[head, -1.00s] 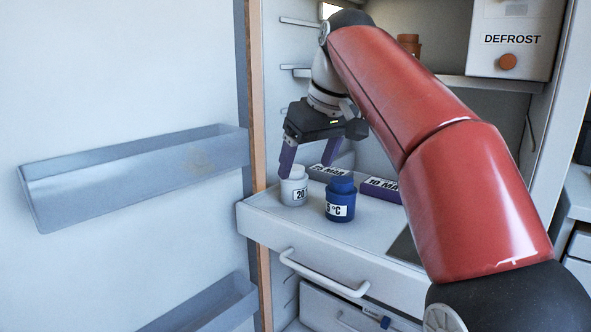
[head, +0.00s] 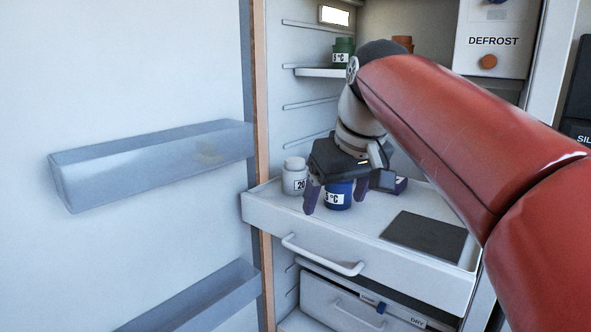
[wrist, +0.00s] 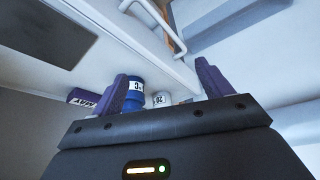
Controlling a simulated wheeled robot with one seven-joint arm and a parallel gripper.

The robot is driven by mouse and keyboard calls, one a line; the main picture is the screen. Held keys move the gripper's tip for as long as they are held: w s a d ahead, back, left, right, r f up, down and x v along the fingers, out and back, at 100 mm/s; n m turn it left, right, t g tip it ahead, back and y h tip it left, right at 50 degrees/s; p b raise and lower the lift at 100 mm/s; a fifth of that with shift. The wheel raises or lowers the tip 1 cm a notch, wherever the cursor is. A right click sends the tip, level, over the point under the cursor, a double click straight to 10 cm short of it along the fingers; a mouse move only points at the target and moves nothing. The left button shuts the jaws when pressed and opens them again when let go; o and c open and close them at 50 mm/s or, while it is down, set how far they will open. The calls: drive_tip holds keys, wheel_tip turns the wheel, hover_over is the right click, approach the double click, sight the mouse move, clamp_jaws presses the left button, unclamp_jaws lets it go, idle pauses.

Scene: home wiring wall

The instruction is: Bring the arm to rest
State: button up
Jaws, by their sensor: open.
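My gripper (head: 337,198) is open, with its two purple fingers spread apart over the pull-out shelf, in front of or around the blue jar in the head view. The blue jar (head: 338,196), labelled with "°C", stands upright on the shelf. In the wrist view the blue jar (wrist: 134,103) shows beyond the gap between the fingers, close to the left finger. I cannot tell whether a finger touches it. My red arm reaches in from the right.
A white jar (head: 294,177) marked 20 stands left of the blue jar. The pull-out shelf (head: 385,262) has a dark pad (head: 425,236) at right. A green jar (head: 343,52) stands on an upper shelf. An open door with bins (head: 150,170) is at left; a DEFROST box (head: 493,62) is upper right.

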drive_tip(key=s+d+f+m+h, duration=0.1)
drive_tip(key=s+d+f, duration=0.3)
drive_tip(key=s+f, duration=0.5)
drive_tip(key=s+d+f+m+t, duration=0.1)
drive_tip(key=s+d+f+m, duration=0.3)
drive_tip(key=s+f, duration=0.5)
wheel_tip(320, 180, down, 3)
drive_tip(key=shift+d+f+h, duration=0.2)
drive_tip(key=shift+d+h, duration=0.15)
drive_tip(key=shift+h, duration=0.05)
